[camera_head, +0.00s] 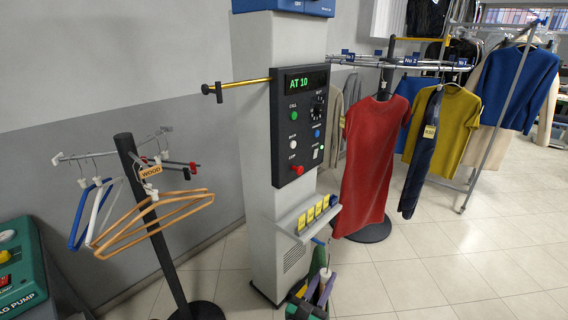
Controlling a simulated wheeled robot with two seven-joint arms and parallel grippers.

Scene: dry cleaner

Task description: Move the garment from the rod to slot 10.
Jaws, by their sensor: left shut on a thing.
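My left gripper (324,283) is low in the middle, in front of the column's base. It is shut on a hanger (325,258), whose hook and pale neck stick up above the fingers. Whether a garment hangs from it is hard to tell; the part below is mostly cut off by the frame's bottom edge. The brass rod (248,83) on the column is bare. No label reading 10 is legible. My right gripper is not in view.
The control column (299,120) displays AT 10. A red dress (370,160), a dark narrow garment (420,165) with a yellow tag and a mustard top (445,125) hang right. A hanger stand (150,205) is left. Open floor (440,275) lies at the lower right.

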